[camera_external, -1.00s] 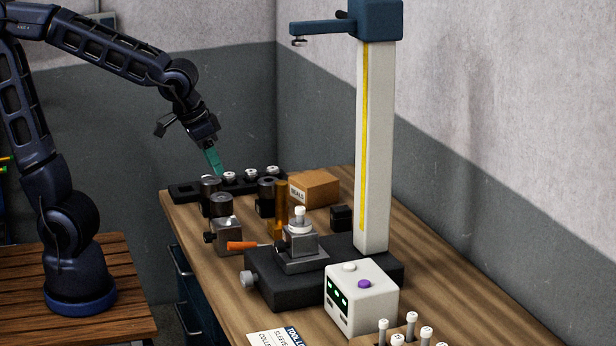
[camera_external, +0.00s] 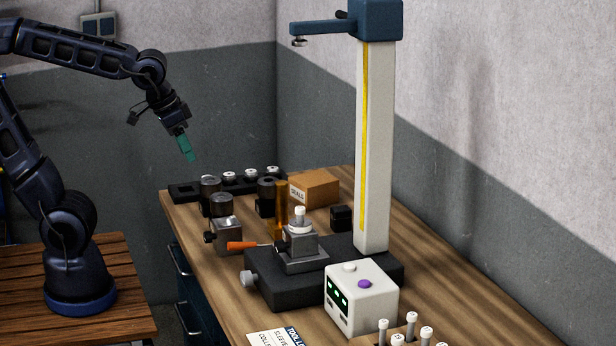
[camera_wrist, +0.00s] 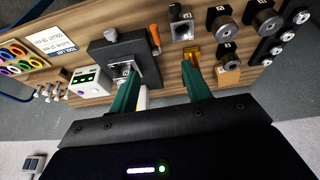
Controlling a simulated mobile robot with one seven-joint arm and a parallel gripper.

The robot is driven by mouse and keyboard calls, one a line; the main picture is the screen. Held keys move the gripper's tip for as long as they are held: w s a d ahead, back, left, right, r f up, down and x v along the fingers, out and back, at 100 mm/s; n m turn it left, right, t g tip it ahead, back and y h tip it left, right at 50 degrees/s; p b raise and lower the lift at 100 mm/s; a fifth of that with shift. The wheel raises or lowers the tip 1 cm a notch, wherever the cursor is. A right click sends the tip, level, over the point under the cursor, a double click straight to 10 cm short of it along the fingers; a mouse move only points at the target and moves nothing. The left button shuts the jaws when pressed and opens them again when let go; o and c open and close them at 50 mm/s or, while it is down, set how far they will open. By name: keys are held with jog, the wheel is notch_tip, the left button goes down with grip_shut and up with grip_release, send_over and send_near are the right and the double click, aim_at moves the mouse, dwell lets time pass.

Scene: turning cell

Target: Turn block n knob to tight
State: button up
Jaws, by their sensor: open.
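My gripper (camera_external: 185,150) hangs in the air left of the bench, above the black rack. In the wrist view its teal fingers (camera_wrist: 160,66) are apart with nothing held between them. A grey block (camera_external: 227,236) with a dark side knob (camera_external: 208,238) stands on the bench; the block also shows in the wrist view (camera_wrist: 183,31). Dark cylindrical pieces stand near it, with small tags in the wrist view. The black base (camera_external: 285,283) of the tall stand has a light grey side knob (camera_external: 248,278). No letter n is legible, so I cannot tell which block is n.
A tall white column (camera_external: 375,150) with a blue head rises from the black base. A white box (camera_external: 361,300) with buttons stands in front. A SEALS carton (camera_external: 318,188), black rack (camera_external: 185,190) and orange-handled tool (camera_external: 241,245) are also on the bench (camera_external: 450,290).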

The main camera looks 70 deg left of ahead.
dwell(0.3)
jog(key=y, duration=0.1)
send_near(276, 242)
jog(key=shift+x, duration=4.75)
jog(key=c, duration=1)
